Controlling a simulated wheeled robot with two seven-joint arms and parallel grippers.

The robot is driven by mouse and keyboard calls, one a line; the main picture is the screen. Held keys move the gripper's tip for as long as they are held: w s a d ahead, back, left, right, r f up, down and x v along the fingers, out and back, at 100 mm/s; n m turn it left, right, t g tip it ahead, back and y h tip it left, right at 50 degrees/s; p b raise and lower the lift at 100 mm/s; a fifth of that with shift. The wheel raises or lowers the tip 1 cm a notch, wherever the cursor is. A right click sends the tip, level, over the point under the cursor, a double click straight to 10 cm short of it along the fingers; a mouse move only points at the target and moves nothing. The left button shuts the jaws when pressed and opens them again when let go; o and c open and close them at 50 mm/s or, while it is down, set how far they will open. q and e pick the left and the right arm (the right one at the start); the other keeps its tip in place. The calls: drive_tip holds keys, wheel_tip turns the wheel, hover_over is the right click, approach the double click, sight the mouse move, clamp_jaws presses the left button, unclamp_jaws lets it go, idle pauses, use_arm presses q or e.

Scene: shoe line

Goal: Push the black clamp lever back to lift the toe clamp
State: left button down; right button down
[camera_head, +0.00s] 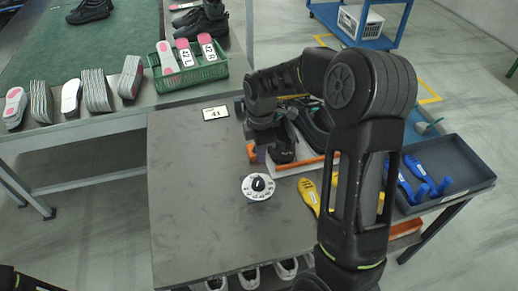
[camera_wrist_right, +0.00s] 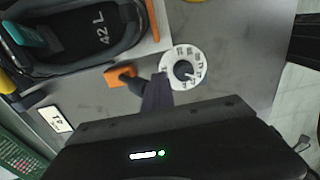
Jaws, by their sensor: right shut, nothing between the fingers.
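My right gripper (camera_head: 280,152) is shut and empty, beside the shoe fixture at the back right of the grey table. In the right wrist view its closed fingers (camera_wrist_right: 157,95) reach up beside an orange block (camera_wrist_right: 118,76), with a short dark piece between them. I cannot tell whether they touch. A dark shoe or last marked "42 L" (camera_wrist_right: 100,25) lies in the light-edged fixture. I cannot clearly make out the black clamp lever or toe clamp; my arm covers much of the fixture in the head view.
A white numbered dial (camera_head: 258,187) sits on the table (camera_head: 190,190) near the gripper. A "41" card (camera_head: 215,113) lies behind. Yellow tools (camera_head: 309,195) and a dark tray (camera_head: 450,165) with blue pieces lie right. A green crate (camera_head: 190,75) stands behind. The table's left half is clear.

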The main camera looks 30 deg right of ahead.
drive_tip(key=shift+s+a, duration=0.15)
drive_tip(key=shift+s, duration=0.35)
wheel_tip(320, 180, up, 9)
drive_tip(key=p, duration=0.6)
drive_tip(key=shift+p, duration=0.35)
idle(0.6)
